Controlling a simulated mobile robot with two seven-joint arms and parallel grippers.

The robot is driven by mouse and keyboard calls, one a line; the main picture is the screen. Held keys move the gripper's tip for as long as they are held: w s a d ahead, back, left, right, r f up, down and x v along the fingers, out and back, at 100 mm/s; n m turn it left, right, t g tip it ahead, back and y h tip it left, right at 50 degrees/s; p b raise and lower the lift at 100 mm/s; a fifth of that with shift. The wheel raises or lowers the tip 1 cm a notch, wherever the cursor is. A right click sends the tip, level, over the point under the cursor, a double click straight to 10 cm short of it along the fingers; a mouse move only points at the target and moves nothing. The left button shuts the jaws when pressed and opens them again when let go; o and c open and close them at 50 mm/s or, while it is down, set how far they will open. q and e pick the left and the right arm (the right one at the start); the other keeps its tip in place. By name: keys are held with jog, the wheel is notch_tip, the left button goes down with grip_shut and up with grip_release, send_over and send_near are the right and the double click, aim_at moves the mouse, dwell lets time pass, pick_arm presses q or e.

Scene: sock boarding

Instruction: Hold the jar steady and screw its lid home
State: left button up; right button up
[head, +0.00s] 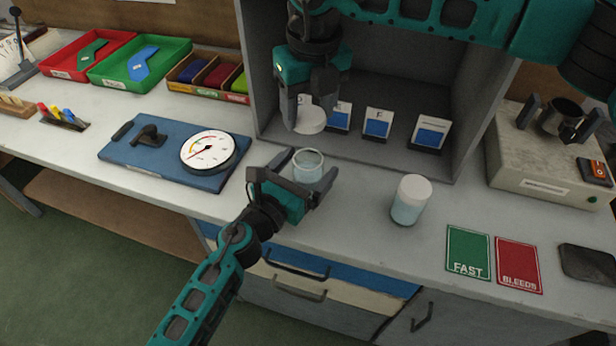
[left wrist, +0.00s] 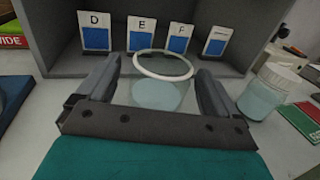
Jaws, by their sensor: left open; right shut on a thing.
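An open glass jar (head: 308,165) with pale blue contents stands upright on the bench in front of the grey cabinet. My left gripper (head: 291,181) is open, with its fingers on both sides of the jar. In the left wrist view the jar (left wrist: 162,85) stands between the two open fingers (left wrist: 158,95), its rim uncovered. My right gripper (head: 305,112) points down above and behind the jar, shut on a white round lid (head: 311,121). The lid is apart from the jar. The right gripper is not visible in the left wrist view.
A second jar with a white lid (head: 411,199) stands to the right. Labelled cards (head: 377,123) stand inside the cabinet (head: 262,70). A blue board with a dial gauge (head: 208,150) lies left. Green FAST (head: 468,252) and red BLEEDS (head: 518,264) cards lie front right.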

aim_at(309, 132)
pick_arm(q)
jog(key=c, duration=1.5)
pick_arm(e)
jog(key=shift+f, duration=2.5)
